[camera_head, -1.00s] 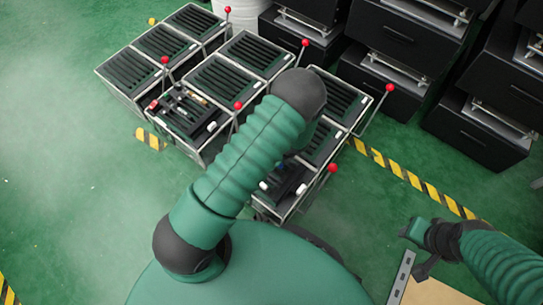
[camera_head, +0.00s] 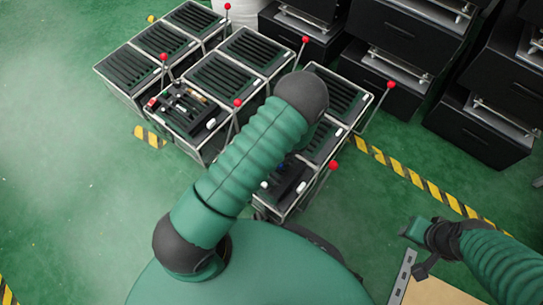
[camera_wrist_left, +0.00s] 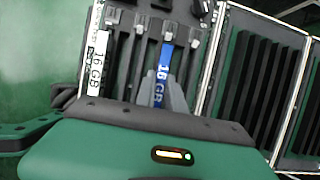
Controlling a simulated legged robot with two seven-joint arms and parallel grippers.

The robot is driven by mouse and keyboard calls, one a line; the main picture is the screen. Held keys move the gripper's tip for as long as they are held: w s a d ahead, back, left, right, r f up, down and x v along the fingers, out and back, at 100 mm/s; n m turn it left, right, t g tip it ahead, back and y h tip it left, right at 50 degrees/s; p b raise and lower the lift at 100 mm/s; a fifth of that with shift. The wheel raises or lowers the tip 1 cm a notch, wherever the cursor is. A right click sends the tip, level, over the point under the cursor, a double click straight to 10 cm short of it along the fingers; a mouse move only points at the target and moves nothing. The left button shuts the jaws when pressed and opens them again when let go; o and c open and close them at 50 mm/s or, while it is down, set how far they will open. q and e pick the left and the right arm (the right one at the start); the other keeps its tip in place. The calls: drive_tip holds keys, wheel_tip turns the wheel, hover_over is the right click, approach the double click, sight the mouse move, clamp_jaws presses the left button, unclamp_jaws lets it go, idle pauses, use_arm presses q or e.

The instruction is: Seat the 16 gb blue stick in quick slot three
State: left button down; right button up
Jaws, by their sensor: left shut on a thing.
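The blue stick (camera_wrist_left: 163,68), labelled 16 GB, stands among grey slot guides in the left wrist view. My left gripper (camera_wrist_left: 167,82) is shut on it, with its grey fingers close around the label. Whether the stick is fully down in a slot cannot be told, and I see no slot number. In the head view my own left arm hides the left gripper and most of the stick. My right gripper (camera_head: 417,250) is at the lower right, away from the fixtures; its jaw state is unclear.
A white stick (camera_wrist_left: 97,65), also labelled 16 GB, stands left of the blue one. Black slotted racks (camera_head: 222,77) with red-knobbed levers (camera_head: 238,103) fill the middle. Dark drawer cabinets (camera_head: 402,38) stand at the back right. The green floor at left is free.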

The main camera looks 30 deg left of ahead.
use_arm(q)
drive_tip(key=shift+f, duration=0.45)
drive_tip(key=c, duration=1.3)
unclamp_jaws()
drive_tip(key=shift+c, duration=0.2)
drive_tip(key=p+v, duration=0.9)
drive_tip(key=v, duration=0.7)
drive_tip(key=shift+r, duration=0.4)
drive_tip(key=shift+d, duration=0.1)
